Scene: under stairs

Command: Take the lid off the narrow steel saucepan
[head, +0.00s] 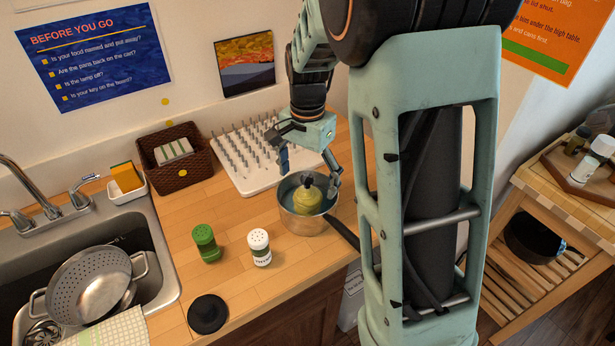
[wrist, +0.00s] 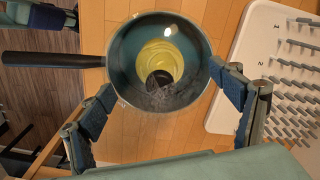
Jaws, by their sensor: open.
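A steel saucepan (head: 292,223) with a long dark handle stands on the wooden counter below my gripper (head: 309,172). A yellow-green rounded object (head: 307,204) sits in its bluish middle. The wrist view shows the saucepan (wrist: 122,88) from above, with the yellow object (wrist: 150,58) and a dark round spot at its centre. I cannot tell whether a clear lid covers the pan. My gripper is open and empty, its fingers apart on either side of the pan's near part in the wrist view. A black disc (head: 208,314), possibly a lid, lies at the counter's front.
A green shaker (head: 206,243) and a white shaker (head: 259,247) stand left of the pan. A white pegged rack (head: 262,172) lies behind it. A brown basket (head: 174,160) and a sink with a colander (head: 92,284) are farther left. The counter's right edge is close.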

